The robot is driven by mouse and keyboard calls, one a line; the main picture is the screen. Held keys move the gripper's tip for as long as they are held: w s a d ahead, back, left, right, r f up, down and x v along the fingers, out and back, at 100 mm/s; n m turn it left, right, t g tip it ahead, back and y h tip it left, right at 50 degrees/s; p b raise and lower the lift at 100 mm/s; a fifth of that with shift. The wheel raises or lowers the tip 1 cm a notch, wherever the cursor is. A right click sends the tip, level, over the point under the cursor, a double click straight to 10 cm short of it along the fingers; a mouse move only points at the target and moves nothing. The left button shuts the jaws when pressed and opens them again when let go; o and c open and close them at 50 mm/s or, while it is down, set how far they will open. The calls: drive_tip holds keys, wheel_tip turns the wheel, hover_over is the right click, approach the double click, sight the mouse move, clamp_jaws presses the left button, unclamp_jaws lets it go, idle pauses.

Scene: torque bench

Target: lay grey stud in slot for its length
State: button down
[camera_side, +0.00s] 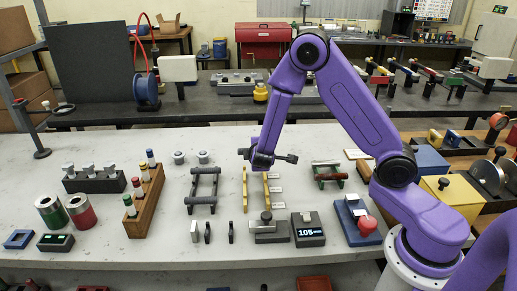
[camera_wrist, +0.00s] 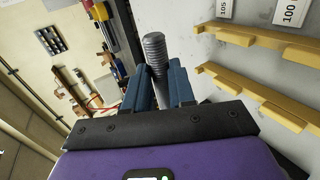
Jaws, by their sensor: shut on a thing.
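My gripper (camera_side: 283,157) is above the bench, its hand turned sideways and its fingers reaching right in the side view. In the wrist view its blue fingers (camera_wrist: 160,82) are shut on a grey threaded stud (camera_wrist: 154,47), whose end sticks out beyond the fingertips. In the side view the stud is too small to tell apart from the fingers. Two yellow notched rails (camera_side: 245,190) stand below and close to my gripper, with labels beside the right one. The rails (camera_wrist: 268,39) also show in the wrist view at the right, clear of the stud; the labels there read 105 and 100.
A device with a screen reading 105 (camera_side: 308,229) stands in front of the rails, beside a grey block with a knob (camera_side: 268,230). A dark rack (camera_side: 203,190) is left of the rails, and a green and red rack (camera_side: 328,175) is right.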

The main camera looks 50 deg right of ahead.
drive_tip(key=shift+f, duration=2.1)
drive_tip(key=shift+f, duration=1.55)
idle(1.8)
drive_tip(key=c, duration=0.9)
unclamp_jaws()
drive_tip(key=shift+s, duration=0.1)
drive_tip(key=shift+o, duration=0.2)
drive_tip(key=v, duration=1.7)
drive_tip(key=shift+a, duration=0.2)
drive_tip(key=shift+s+r, duration=0.1)
drive_tip(key=shift+s, duration=0.05)
